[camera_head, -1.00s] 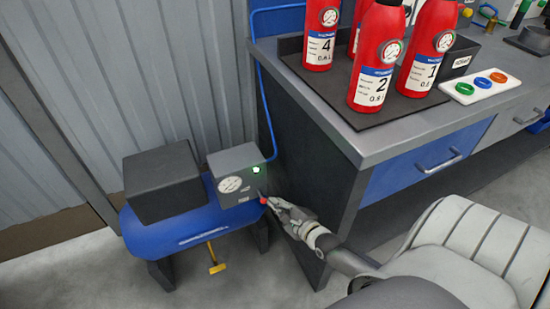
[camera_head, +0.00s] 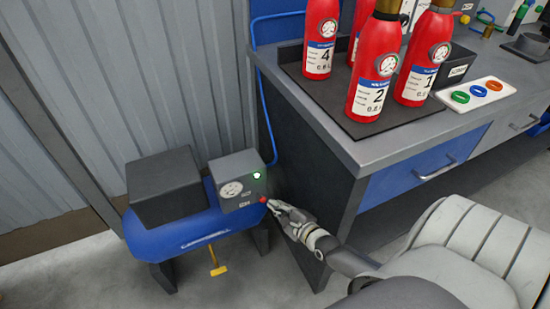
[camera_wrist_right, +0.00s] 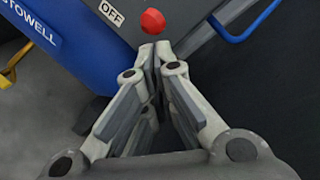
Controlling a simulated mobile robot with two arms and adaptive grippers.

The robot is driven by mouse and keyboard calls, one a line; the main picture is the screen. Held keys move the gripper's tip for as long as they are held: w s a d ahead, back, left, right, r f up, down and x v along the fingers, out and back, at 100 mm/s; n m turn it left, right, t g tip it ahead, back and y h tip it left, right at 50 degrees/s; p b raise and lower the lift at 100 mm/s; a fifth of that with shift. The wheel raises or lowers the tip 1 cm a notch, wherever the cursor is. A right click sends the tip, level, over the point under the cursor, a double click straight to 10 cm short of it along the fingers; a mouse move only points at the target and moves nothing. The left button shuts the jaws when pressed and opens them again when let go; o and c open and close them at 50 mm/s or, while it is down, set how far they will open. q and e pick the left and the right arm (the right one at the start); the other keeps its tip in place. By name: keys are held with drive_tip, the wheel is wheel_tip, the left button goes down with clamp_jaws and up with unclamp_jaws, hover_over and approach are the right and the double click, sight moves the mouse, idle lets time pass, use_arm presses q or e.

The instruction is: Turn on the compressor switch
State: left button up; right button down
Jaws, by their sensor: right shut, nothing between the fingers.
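The compressor has a blue tank (camera_head: 190,238) and a grey control box (camera_head: 228,172) with a round gauge (camera_head: 231,189) and a green-glowing light (camera_head: 257,175). Its red-tipped switch (camera_head: 264,199) is at the lower right of the box face; in the wrist view the red ball tip (camera_wrist_right: 152,21) sits beside an "OFF" label (camera_wrist_right: 111,13). My right gripper (camera_head: 272,205) is shut and empty. Its fingertips (camera_wrist_right: 156,52) are right by the red tip; I cannot tell whether they touch it. My left gripper is not in view.
A dark box (camera_head: 163,186) sits on the tank's left part. A workbench (camera_head: 440,130) stands close on the right with several red extinguishers (camera_head: 377,70) on a dark mat. A blue hose (camera_head: 268,115) runs up from the control box. A grey wall is behind.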

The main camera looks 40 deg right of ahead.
drive_tip(key=v, duration=1.2)
idle(0.6)
